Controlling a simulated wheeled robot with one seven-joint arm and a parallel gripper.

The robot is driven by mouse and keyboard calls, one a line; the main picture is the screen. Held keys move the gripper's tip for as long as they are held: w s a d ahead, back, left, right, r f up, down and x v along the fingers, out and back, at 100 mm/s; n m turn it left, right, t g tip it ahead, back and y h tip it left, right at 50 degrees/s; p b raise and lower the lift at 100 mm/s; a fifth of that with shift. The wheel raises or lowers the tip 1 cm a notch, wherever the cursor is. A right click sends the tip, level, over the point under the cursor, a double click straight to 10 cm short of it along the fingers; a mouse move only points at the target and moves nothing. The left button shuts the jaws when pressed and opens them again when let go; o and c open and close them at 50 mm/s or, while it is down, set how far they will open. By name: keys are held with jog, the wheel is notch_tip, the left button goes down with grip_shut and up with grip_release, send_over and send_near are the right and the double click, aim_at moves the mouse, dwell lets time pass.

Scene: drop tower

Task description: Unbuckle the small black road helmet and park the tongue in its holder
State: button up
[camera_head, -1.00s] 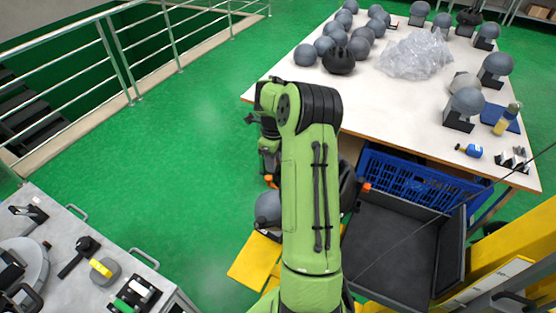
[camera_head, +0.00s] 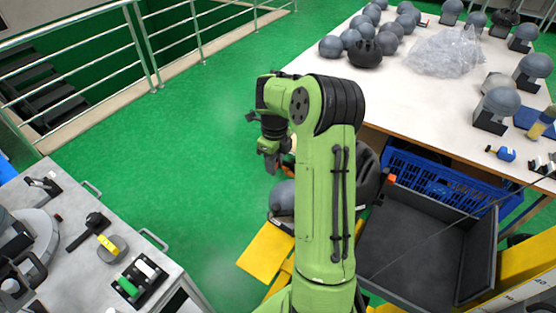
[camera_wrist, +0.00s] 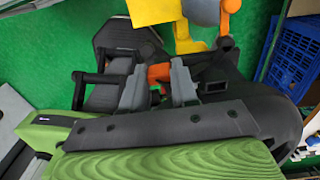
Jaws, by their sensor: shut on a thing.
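My gripper (camera_head: 270,158) hangs left of my forearm in the head view, pointing down. In the wrist view its two grey fingers (camera_wrist: 158,90) are close together on an orange piece (camera_wrist: 158,74); whether this is the buckle tongue I cannot tell. A black helmet shell (camera_wrist: 262,108) fills the right side of the wrist view, with dark strap next to the right finger. In the head view the black helmet (camera_head: 367,175) is partly hidden behind my arm. An orange part (camera_head: 392,178) shows at its right. I cannot make out the tongue holder.
A grey headform (camera_head: 283,197) stands left of my arm, near a yellow plate (camera_head: 262,250). A black bin (camera_head: 430,235) and a blue crate (camera_head: 435,178) are on the right. A white table (camera_head: 400,98) carries headforms and helmets. A grey bench (camera_head: 70,190) stands left; green floor between is clear.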

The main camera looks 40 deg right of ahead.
jog(key=shift+s+a+f+b, duration=1.1)
jog(key=shift+a+f+b, duration=1)
jog(key=shift+a+b, duration=1.25)
jog(key=shift+s+d+f+b, duration=0.95)
jog(key=shift+s+b, duration=0.6)
jog(key=shift+s, duration=9.1)
jog(key=shift+s+d+r+p, duration=1.05)
jog(key=shift+s+d+p, duration=0.45)
jog(key=shift+s+d, duration=3.1)
jog(key=d+r+p, duration=0.8)
jog(key=p, duration=0.2)
jog(key=shift+s+d+r, duration=0.2)
jog(key=shift+r, duration=0.15)
jog(key=shift+w, duration=0.1)
jog(key=w+d+p, duration=0.2)
jog(key=w, duration=0.4)
jog(key=shift+d+r+p, duration=0.15)
jog(key=shift+r+p, duration=0.15)
jog(key=shift+r, duration=0.15)
